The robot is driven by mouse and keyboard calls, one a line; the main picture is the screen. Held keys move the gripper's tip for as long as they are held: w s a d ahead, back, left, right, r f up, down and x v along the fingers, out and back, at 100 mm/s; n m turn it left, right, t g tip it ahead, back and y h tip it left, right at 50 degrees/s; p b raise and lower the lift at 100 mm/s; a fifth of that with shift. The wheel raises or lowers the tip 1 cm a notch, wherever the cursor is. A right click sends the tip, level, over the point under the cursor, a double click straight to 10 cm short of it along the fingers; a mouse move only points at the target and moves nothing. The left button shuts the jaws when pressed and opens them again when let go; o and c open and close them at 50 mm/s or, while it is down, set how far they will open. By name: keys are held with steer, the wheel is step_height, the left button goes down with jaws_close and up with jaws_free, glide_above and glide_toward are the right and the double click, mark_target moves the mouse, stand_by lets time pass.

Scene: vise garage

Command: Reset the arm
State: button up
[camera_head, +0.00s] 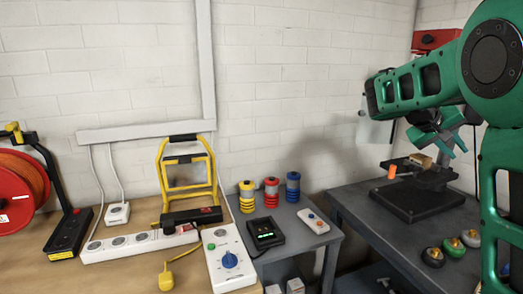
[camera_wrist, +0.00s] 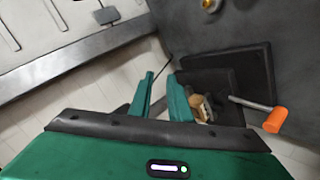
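My green arm reaches in from the right of the head view. My gripper (camera_head: 448,138) is raised above the dark right-hand bench, in front of the white wall. In the wrist view my gripper (camera_wrist: 161,78) shows two green fingers apart with a gap between them and nothing held. Beyond the right finger is a vise-like device with an orange-tipped handle (camera_wrist: 275,120) and a wooden block (camera_wrist: 200,107). Its black base plate (camera_head: 412,204) lies on the bench below my gripper. My gripper appears clear of it.
A grey table holds yellow, red (camera_head: 271,192) and blue spools and a black device (camera_head: 265,234). The wooden bench at left carries a yellow work lamp (camera_head: 187,176), power strip and red cable reel (camera_head: 17,195). Several coloured knobs (camera_head: 454,247) sit on the right bench's front.

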steer(key=s+f+m+g+y, duration=0.2)
steer(key=s+f+y, duration=0.4)
steer(key=s+f, duration=0.85)
steer(key=s+a+f+y, duration=0.2)
steer(key=s+a, duration=0.4)
steer(key=s, duration=0.4)
steer(key=s+a+f+m+y, duration=0.1)
steer(key=s+a+f+y, duration=0.2)
steer(key=s+a, duration=0.4)
steer(key=s, duration=0.4)
steer(key=shift+s+a+g, duration=0.2)
steer(key=shift+s+g, duration=0.1)
steer(key=shift+g, duration=0.1)
steer(key=shift+w+f, duration=0.2)
steer(key=shift+w, duration=0.4)
